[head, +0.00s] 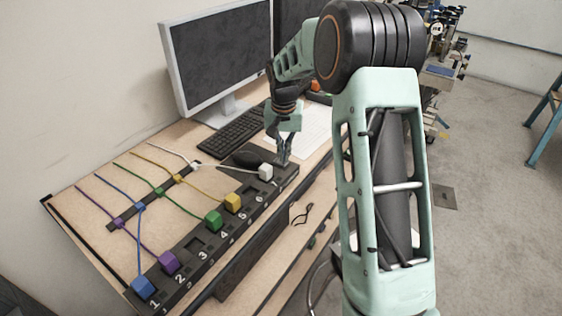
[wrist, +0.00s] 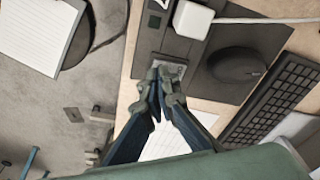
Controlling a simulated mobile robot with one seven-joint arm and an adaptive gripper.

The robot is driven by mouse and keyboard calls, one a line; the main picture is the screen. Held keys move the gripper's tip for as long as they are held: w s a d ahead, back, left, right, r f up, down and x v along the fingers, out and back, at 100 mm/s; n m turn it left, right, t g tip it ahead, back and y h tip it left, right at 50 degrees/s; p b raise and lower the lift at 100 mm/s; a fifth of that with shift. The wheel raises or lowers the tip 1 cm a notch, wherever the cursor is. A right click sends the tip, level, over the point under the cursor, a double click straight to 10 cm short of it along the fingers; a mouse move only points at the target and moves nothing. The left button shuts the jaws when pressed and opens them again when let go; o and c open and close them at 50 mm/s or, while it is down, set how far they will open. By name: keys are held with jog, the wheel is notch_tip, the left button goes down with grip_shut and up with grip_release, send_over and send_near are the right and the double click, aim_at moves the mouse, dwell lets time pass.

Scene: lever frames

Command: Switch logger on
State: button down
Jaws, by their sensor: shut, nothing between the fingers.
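A long dark power strip (head: 196,243) with numbered sockets runs along the desk's front edge. Blue (head: 143,288), purple (head: 168,263), green (head: 213,221), yellow (head: 233,202) and white (head: 266,172) plugs stand in it; sockets 3 and 6 look empty. The white plug (wrist: 193,20) also shows in the wrist view. My gripper (head: 284,162) is shut and empty at the strip's far end, beyond the white plug. In the wrist view its fingertips (wrist: 165,76) are over or at a small grey square (wrist: 178,69) on the strip; contact is unclear. Which device is the logger I cannot tell.
Coloured cables run from the plugs past a small dark bar (head: 128,214) with coloured tags. A mouse (wrist: 236,64), a keyboard (wrist: 272,105) and a monitor (head: 217,55) lie behind the strip. Open floor (head: 490,200) is to the right.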

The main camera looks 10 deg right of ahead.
aim_at(284, 163)
jog(key=shift+f+b, duration=0.4)
jog(key=shift+f, duration=0.25)
jog(key=shift+r+p, duration=2.3)
jog(key=shift+r, duration=1.3)
